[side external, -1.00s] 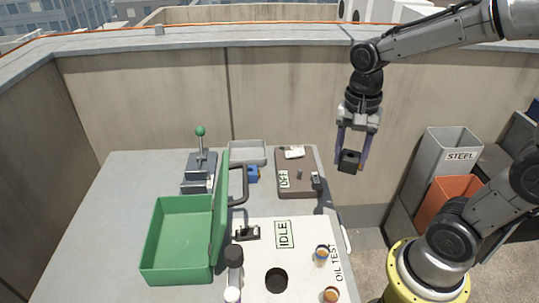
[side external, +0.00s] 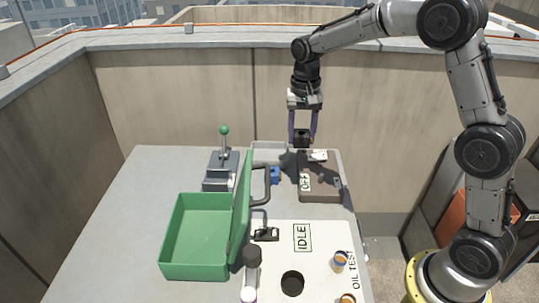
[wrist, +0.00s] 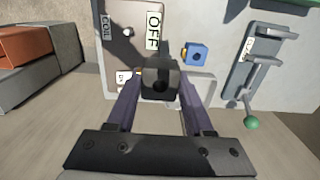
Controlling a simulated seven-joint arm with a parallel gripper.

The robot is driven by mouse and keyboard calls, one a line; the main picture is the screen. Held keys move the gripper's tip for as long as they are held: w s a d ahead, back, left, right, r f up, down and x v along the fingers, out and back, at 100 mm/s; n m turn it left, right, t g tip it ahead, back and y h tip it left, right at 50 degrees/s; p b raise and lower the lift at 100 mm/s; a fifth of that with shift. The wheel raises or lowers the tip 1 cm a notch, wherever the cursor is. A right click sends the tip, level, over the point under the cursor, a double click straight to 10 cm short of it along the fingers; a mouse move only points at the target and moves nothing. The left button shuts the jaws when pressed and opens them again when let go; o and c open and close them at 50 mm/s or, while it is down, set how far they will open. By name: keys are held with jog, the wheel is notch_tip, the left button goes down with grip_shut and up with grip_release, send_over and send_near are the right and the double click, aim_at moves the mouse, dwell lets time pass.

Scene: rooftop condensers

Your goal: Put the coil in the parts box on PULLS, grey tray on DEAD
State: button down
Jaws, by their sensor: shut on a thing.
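My gripper (side external: 302,132) is shut on a black block-shaped coil (side external: 301,141) with a round hole, held in the air near the table's back edge. In the wrist view the coil (wrist: 160,85) sits between my two fingertips (wrist: 160,76). In the wrist view the tray (wrist: 205,90) is partly behind the coil. An open green box (side external: 190,272) stands at the front left, its lid upright on its right side. I cannot read PULLS or DEAD anywhere.
A brown panel (side external: 322,188) marked OFF lies right of the tray. A small blue block (side external: 276,176) sits in front of the tray. A lever stand (side external: 222,168) with a green knob rises at left. A white IDLE panel (side external: 320,235) with small jars is in front.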

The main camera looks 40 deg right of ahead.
jog(key=w+f, duration=0.4)
jog(key=w, duration=0.4)
send_over(269, 158)
jog(key=s, duration=0.1)
notch_tip(269, 158, down, 4)
jog(key=shift+f, duration=0.15)
jog(key=shift+w+f, duration=0.4)
jog(key=shift+f, duration=1.7)
jog(key=shift+f, duration=0.1)
jog(key=shift+c, duration=1.4)
grip_release()
jog(key=shift+f, duration=0.1)
notch_tip(269, 158, up, 12)
jog(key=shift+r, duration=0.25)
